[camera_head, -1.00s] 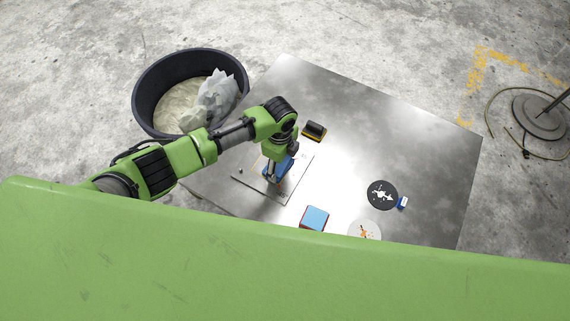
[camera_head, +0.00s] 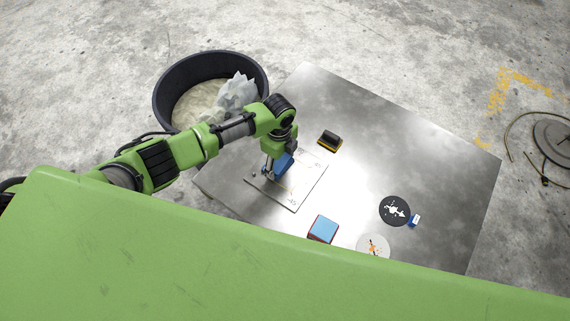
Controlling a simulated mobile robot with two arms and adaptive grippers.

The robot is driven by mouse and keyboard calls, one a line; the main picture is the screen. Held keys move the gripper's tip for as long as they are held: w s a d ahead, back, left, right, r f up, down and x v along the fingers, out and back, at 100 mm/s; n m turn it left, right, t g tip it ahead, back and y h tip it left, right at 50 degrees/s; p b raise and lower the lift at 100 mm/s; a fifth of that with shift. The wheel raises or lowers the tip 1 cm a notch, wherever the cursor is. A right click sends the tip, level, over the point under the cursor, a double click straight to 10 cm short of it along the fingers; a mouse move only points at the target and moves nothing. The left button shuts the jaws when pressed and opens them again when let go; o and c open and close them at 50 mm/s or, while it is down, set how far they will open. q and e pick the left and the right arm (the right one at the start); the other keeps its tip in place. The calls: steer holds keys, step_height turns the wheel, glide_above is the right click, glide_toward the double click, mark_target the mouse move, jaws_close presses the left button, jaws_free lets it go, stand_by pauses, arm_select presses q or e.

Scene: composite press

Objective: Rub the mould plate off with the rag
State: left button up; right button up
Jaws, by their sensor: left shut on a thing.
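The mould plate (camera_head: 306,186) is a thin grey square plate lying flat on the metal table (camera_head: 400,140), left of the table's middle. A few small marks show on it. My left gripper (camera_head: 271,172) points down over the plate's upper left part. It is shut on a blue rag (camera_head: 284,164), which shows beside the fingers at plate level. Whether the rag touches the plate is hard to tell. The arm hides part of the plate's far left side. My right gripper is not in view.
A black and yellow block (camera_head: 329,139) lies behind the plate. A blue and red box (camera_head: 322,229), a white disc (camera_head: 373,246), a black disc (camera_head: 395,211) and a small blue and white item (camera_head: 414,220) lie to the right. A dark tub (camera_head: 172,90) stands beyond the table's left edge.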

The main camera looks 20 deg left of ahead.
arm_select(q)
steer(key=shift+a, duration=0.25)
step_height(320, 180, up, 7)
steer(key=p, duration=0.7)
steer(key=shift+f, duration=0.1)
